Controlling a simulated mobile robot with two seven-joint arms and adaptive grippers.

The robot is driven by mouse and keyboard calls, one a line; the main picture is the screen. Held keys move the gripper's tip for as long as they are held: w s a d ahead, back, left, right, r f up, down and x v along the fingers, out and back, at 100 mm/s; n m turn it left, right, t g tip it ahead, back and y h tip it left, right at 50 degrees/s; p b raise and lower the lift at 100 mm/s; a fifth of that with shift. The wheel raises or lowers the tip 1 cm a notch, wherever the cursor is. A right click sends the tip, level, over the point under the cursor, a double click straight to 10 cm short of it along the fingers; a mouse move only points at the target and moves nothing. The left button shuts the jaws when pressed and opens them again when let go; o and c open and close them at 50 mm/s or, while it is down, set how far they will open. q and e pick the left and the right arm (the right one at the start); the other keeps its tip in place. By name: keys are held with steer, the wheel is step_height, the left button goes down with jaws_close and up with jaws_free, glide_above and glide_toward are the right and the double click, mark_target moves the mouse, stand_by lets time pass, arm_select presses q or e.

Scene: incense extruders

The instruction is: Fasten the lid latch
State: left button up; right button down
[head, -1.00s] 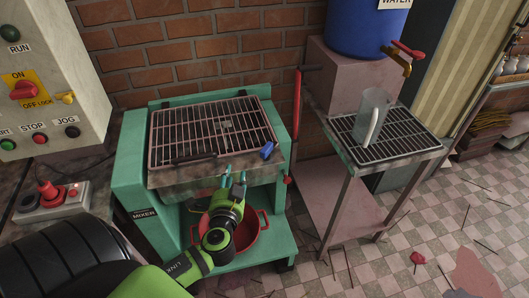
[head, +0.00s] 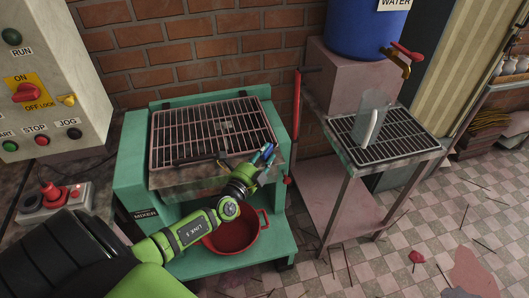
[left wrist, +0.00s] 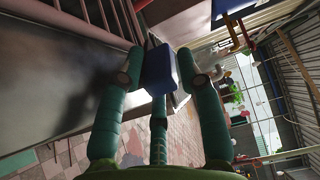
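The mixer's barred lid (head: 195,125) lies down over the trough of the teal mixer (head: 130,160). The blue latch (head: 269,150) sits at the lid's front right corner, partly hidden by my left gripper (head: 262,158) in the head view. In the left wrist view, the blue latch (left wrist: 160,70) shows as a block between the spread green fingers of my left gripper (left wrist: 160,78). Small gaps seem to show on either side, so the fingers look open around it. I cannot tell whether any finger touches it. My right gripper is out of view.
A red lever (head: 297,125) stands just right of the mixer. A red pot (head: 235,238) is on the shelf below my left arm. A control panel (head: 50,75) is at the left. A rack table (head: 385,145) with a clear jug (head: 369,118) stands at the right.

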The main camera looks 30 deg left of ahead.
arm_select(q)
steer(key=shift+w, duration=0.3)
jaws_close()
